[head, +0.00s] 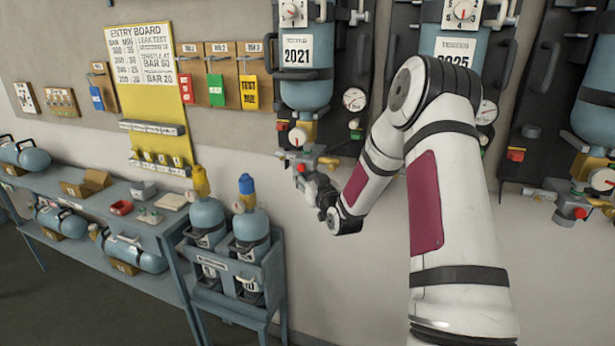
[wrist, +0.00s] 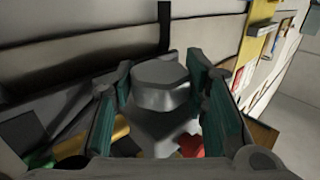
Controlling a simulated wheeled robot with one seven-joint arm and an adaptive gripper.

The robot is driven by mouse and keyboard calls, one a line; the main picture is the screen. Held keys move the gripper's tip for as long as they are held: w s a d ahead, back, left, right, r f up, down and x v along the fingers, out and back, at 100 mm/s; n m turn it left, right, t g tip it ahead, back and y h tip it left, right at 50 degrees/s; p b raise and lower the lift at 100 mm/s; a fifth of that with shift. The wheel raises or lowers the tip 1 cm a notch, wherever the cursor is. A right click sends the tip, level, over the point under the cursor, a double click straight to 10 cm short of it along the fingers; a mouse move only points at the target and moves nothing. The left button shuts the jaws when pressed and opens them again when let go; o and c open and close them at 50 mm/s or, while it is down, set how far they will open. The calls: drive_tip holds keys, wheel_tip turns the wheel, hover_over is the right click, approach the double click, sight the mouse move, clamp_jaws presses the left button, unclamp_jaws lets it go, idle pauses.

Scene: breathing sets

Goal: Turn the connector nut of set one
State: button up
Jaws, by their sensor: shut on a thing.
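Set one appears to be the leftmost wall set, a blue cylinder (head: 305,92) labelled 2021 on a dark backplate. Its brass valve part and grey connector block hang below the cylinder. My gripper (head: 311,178) is at that connector, at the lower end of the set. In the wrist view, a grey faceted connector nut (wrist: 160,84) sits between the green-padded fingers of my gripper (wrist: 162,80). The fingers are closed on its two sides. In the head view the nut itself is mostly hidden by the gripper and connector.
A round pressure gauge (head: 355,99) hangs right of the cylinder. More wall sets stand to the right, partly behind my arm. A rack with two blue cylinders (head: 249,228) stands below left, beside a grey bench (head: 165,226) with cylinders and small parts. A yellow entry board (head: 150,95) hangs left.

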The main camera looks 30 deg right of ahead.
drive_tip(key=shift+a+m+h, duration=0.1)
drive_tip(key=shift+m+h, duration=0.2)
drive_tip(key=shift+h, duration=0.1)
